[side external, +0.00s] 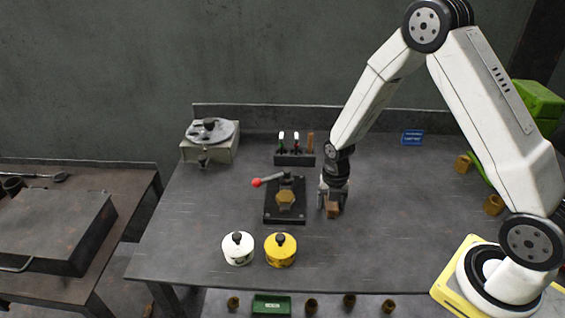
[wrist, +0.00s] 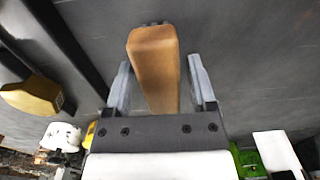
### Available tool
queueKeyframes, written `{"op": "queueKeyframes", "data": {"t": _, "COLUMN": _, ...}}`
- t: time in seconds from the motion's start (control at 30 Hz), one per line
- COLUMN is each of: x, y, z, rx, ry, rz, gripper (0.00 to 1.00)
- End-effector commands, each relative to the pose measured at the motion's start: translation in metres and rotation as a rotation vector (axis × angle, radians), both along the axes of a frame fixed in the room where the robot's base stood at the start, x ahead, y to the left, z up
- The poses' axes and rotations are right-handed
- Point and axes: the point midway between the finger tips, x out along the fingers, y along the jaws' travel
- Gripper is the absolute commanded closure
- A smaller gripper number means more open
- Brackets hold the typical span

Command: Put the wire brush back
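A small black rack (side external: 294,160) behind the fixture holds upright tools with white, red and brown tops.
The clamp fixture (side external: 284,208) with a red-knobbed lever stands left of my gripper. White (side external: 238,250) and yellow (side external: 281,252) pots stand near the front edge. A grey device (side external: 209,140) sits back left. The bench between is mostly clear.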

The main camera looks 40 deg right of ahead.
Motion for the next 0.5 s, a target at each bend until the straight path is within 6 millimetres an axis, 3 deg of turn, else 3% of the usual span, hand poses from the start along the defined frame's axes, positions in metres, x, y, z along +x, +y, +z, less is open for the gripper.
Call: {"op": "queueKeyframes", "data": {"t": 0.5, "x": 0.0001, "y": 0.0, "z": 0.0043, "rx": 0.0, "ry": -0.001, "rz": 0.0, "gripper": 0.18}}
